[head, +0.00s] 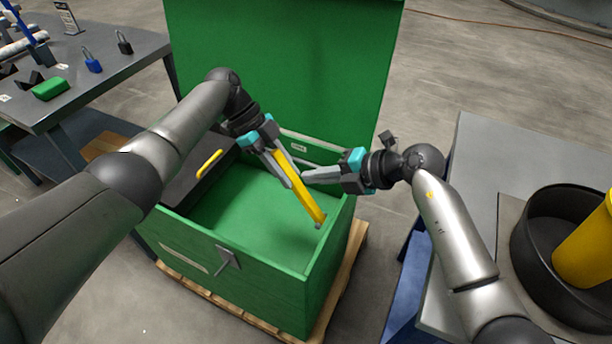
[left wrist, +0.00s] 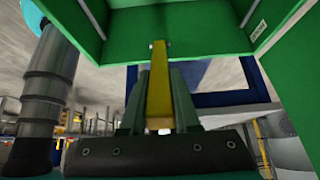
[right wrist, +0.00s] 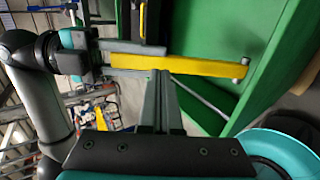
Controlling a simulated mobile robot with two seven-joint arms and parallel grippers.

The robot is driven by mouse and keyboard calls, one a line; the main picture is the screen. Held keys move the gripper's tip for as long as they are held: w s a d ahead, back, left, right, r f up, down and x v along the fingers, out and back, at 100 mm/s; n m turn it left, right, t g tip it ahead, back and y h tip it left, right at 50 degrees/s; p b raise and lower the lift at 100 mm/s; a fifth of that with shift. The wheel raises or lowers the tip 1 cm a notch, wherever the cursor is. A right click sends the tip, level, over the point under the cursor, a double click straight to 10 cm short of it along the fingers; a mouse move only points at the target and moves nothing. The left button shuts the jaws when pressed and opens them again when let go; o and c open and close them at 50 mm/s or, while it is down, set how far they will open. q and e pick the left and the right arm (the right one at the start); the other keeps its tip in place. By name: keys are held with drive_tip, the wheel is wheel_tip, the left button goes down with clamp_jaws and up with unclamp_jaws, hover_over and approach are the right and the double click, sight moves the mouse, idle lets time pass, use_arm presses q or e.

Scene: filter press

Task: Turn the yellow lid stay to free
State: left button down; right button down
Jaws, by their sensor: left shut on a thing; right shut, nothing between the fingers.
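The yellow lid stay (head: 308,202) is a flat bar slanting over the open green box (head: 262,262), with a grey pin at its lower end by the right wall. My left gripper (head: 289,178) is shut on the stay; the left wrist view shows the bar (left wrist: 159,85) between its fingers. My right gripper (head: 306,176) is shut and empty, its tips close to the stay and left gripper; contact is unclear. In the right wrist view the stay (right wrist: 200,66) runs across beyond the right fingers (right wrist: 160,90). The green lid (head: 285,65) stands open, upright.
A dark tray with a yellow handle (head: 208,163) sits at the box's left. A latch (head: 228,257) is on the front wall. The box stands on a wooden pallet (head: 343,290). A table with padlocks (head: 91,62) is left; a bench with a black round pan (head: 535,262) is right.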

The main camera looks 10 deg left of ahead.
sight(299, 190)
use_arm(q)
drive_tip(key=shift+f, duration=0.1)
use_arm(e)
drive_tip(key=shift+x, duration=1.25)
